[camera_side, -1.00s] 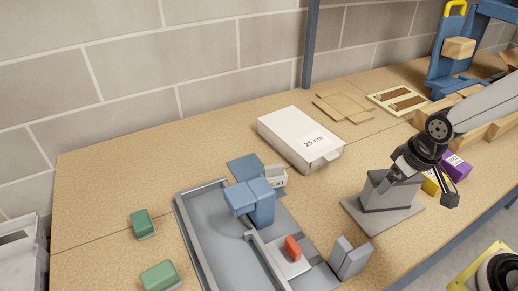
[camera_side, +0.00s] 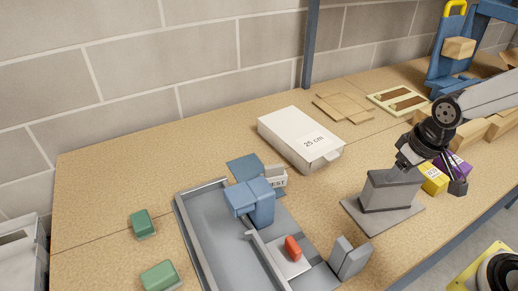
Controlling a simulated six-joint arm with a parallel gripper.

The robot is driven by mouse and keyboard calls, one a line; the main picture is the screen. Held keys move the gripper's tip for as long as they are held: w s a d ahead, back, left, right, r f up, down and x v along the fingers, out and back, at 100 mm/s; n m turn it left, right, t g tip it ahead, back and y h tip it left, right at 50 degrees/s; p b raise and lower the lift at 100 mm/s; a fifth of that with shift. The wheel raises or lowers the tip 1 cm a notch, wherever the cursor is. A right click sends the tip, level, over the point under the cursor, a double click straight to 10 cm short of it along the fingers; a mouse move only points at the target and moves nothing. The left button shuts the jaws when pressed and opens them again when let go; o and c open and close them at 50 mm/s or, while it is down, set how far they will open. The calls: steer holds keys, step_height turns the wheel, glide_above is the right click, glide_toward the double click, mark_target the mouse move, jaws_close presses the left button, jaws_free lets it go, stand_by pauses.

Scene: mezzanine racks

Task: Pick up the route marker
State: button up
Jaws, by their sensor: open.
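A small red-orange block (camera_side: 292,248) stands on a pale plate inside the grey tray (camera_side: 203,246) at the lower middle. It may be the route marker, but I cannot tell for sure. My gripper (camera_side: 431,175) is open and hangs at the right, well to the right of the red-orange block. It is over or in front of a yellow box (camera_side: 433,179) and a purple box (camera_side: 459,166), which it partly covers. I see nothing held between the fingers.
A grey block on a flat base (camera_side: 388,192) stands left of my gripper. A blue fixture (camera_side: 259,203) and a grey upright piece (camera_side: 349,258) rise near the tray. A white box (camera_side: 299,138) lies behind. Green blocks (camera_side: 143,223) sit left on open table.

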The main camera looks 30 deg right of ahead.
steer(key=v, duration=0.2)
steer(key=m+y, duration=1.3)
steer(key=m, duration=0.8)
glide_above(280, 165)
steer(key=d, duration=0.5)
steer(key=shift+t, duration=0.3)
steer(key=f, duration=0.7)
steer(key=s+f, duration=0.1)
steer(key=f, duration=0.3)
steer(key=shift+s+a, duration=0.1)
steer(key=shift+a, duration=0.1)
steer(key=shift+x, duration=3.9)
steer(key=shift+r, duration=0.1)
jaws_close()
